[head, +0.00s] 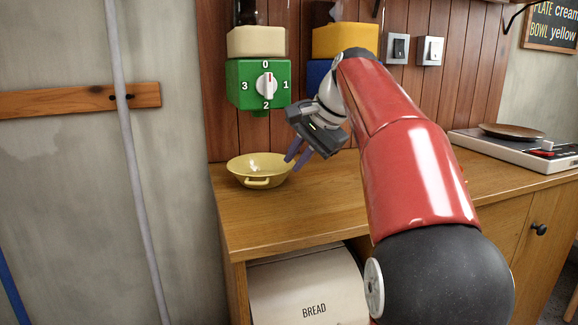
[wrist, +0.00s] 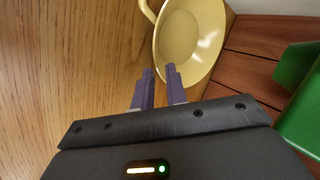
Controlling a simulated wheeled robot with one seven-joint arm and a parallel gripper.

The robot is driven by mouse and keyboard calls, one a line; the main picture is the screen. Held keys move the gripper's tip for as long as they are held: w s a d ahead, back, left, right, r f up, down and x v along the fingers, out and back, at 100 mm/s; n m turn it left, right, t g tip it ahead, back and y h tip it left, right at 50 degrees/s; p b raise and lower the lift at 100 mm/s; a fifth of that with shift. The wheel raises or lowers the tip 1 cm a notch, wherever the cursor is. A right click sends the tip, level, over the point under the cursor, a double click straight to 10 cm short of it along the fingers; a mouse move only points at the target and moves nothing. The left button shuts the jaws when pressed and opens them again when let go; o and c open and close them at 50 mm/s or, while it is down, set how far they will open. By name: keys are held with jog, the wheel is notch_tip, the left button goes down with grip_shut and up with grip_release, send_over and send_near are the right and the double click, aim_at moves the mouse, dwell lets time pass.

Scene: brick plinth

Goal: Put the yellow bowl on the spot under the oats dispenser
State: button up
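The yellow bowl (head: 250,172), with small handles, stands upright on the wooden counter (head: 300,215), below and slightly in front of the green dispenser (head: 258,84). No oats label is readable on it. My gripper (head: 298,157) is at the bowl's right rim, tilted downward, its purple fingers a little apart. In the wrist view the bowl (wrist: 193,40) is just beyond the fingertips (wrist: 159,70), with its rim at the narrow gap between them. The fingers do not look closed on the rim. Any spot under the bowl is hidden.
A yellow-topped blue dispenser (head: 345,40) is behind my arm. Two switches (head: 398,49) are on the wooden back panel. A scale-like device with a brown plate (head: 512,131) sits at right. A bread box (head: 305,290) is below the counter. The counter's left edge is close to the bowl.

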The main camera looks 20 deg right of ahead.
jog(key=p+v, duration=0.1)
jog(key=v, duration=0.6)
jog(key=shift+r, duration=0.2)
jog(key=shift+s, duration=0.1)
